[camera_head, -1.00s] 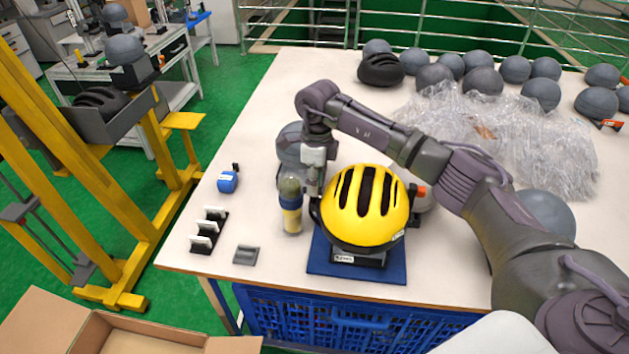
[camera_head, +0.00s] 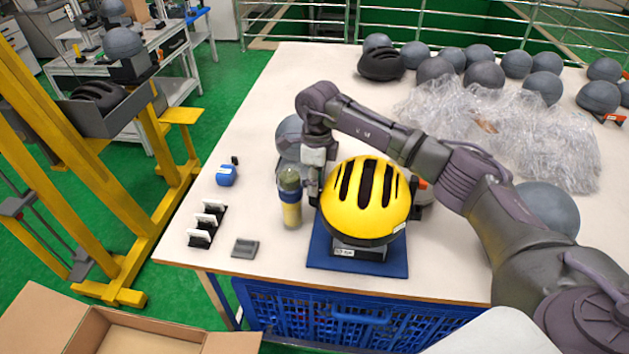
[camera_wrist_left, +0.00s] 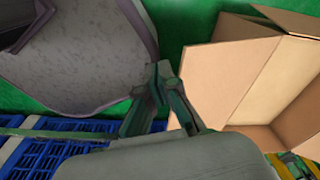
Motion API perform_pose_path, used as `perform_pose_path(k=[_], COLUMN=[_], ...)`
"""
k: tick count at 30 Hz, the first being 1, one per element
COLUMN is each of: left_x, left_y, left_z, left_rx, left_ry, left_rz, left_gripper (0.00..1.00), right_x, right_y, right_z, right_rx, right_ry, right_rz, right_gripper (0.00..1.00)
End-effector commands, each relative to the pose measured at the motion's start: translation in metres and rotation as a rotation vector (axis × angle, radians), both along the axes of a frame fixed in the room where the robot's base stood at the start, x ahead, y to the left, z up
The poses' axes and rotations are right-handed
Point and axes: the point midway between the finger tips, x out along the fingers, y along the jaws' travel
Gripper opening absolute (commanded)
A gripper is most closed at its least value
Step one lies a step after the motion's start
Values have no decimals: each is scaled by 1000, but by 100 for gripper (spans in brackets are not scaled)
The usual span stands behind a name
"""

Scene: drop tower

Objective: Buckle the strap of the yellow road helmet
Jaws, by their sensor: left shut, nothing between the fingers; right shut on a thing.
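The yellow road helmet (camera_head: 367,203) with black vents sits dome up on a dark block (camera_head: 360,250) on a blue mat (camera_head: 320,262). My right gripper (camera_head: 314,197), reaching over from the right, points down at the helmet's left edge. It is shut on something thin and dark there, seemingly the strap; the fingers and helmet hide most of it. The buckle cannot be made out. My left gripper (camera_wrist_left: 162,85) shows only in the left wrist view, shut and empty, away from the helmet.
A bottle with a yellow lower part (camera_head: 290,198) stands close left of my right gripper. Black-and-white holders (camera_head: 206,225), a grey block (camera_head: 245,248) and a blue item (camera_head: 226,175) lie further left. Plastic wrap (camera_head: 490,125) covers the back right. An open carton (camera_wrist_left: 245,85) is near my left gripper.

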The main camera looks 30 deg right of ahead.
Motion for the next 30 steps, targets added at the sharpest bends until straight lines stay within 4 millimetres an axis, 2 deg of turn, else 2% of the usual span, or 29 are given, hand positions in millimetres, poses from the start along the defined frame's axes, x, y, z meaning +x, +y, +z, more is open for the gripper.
perform_pose_path(k=[12,13,17,18,26,30], left_x=[0,0,0,0,-1,-1], left_y=[0,0,0,0,1,1], left_z=[-5,-4,-4,-4,-4,-4], left_rx=[0,0,0,0,1,1], left_ry=[0,0,0,0,1,1], left_rz=[0,0,0,0,0,0], left_gripper=[0,0,0,0,0,0], right_x=[0,0,0,0,0,1], right_y=[0,0,0,0,0,0], right_z=[-5,-3,-3,-3,-3,7], right_rx=[-1,-1,-1,0,0,0], right_ry=[0,-1,-1,0,0,-3], right_rz=[0,0,0,0,0,0], right_gripper=[13,33,55,57,57,57])
